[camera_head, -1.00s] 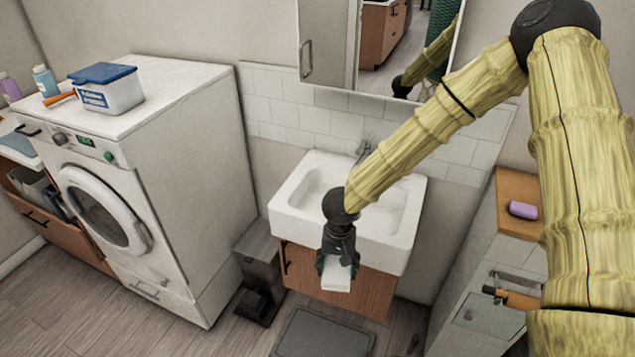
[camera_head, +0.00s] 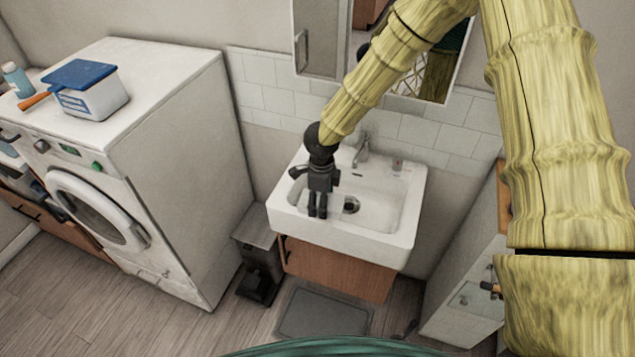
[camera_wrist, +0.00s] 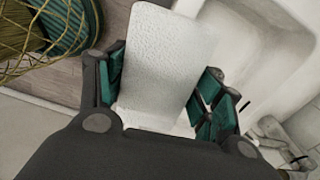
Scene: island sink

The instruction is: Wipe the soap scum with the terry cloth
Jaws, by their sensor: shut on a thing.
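The white terry cloth (camera_wrist: 165,62) is a flat, textured piece between the fingers of my gripper (camera_wrist: 162,85) in the wrist view. My gripper is shut on it. In the head view, my gripper (camera_head: 318,208) points down over the front left part of the white sink (camera_head: 398,232). The cloth barely stands out against the white basin there, and I cannot tell whether it touches the surface. I cannot make out the soap scum clearly in either view.
The sink has a dark drain (camera_head: 352,204) and a faucet (camera_head: 362,150) at its back. A mirror cabinet (camera_head: 322,38) hangs above. A washing machine (camera_head: 180,150) stands at left, a bin (camera_head: 256,262) beside the sink, and a cabinet (camera_head: 462,285) at right.

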